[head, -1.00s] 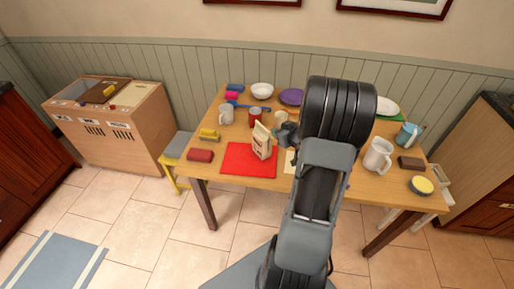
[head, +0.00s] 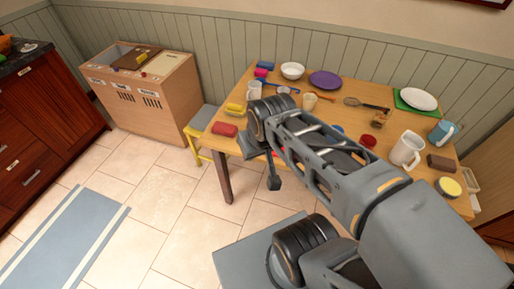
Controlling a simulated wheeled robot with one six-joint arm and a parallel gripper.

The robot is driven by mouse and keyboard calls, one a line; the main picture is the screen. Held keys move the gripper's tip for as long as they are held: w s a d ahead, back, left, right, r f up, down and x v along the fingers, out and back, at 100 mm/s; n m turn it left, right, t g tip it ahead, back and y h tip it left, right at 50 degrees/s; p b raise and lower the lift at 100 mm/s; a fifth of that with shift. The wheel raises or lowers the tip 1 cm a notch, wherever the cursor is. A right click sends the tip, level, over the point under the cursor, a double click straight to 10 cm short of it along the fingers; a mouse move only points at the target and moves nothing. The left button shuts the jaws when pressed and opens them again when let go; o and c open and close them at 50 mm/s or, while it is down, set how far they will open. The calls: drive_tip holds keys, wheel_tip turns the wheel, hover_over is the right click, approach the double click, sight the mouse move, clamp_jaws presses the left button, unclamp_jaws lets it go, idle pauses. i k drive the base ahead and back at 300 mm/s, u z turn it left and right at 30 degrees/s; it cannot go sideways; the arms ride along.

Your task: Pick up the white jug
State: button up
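The white jug (head: 407,149) stands upright on the right part of the wooden table (head: 432,122), with its handle towards the right. It stands clear of my arm in the picture. My arm reaches across the table from the lower right towards the left. A dark part at its far end, which looks like my gripper (head: 272,176), hangs over the table's front left edge, far to the left of the jug. Its fingers are too small and dark to tell whether they are open or shut.
Near the jug are a brown block (head: 441,164), a yellow-topped bowl (head: 448,187), a blue mug (head: 441,132), a red jar (head: 374,142) and a white plate (head: 418,98). A smaller white mug (head: 254,90) stands at left. My arm hides the table's front middle.

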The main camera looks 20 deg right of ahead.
sight(406, 153)
drive_tip(key=z, duration=2.4)
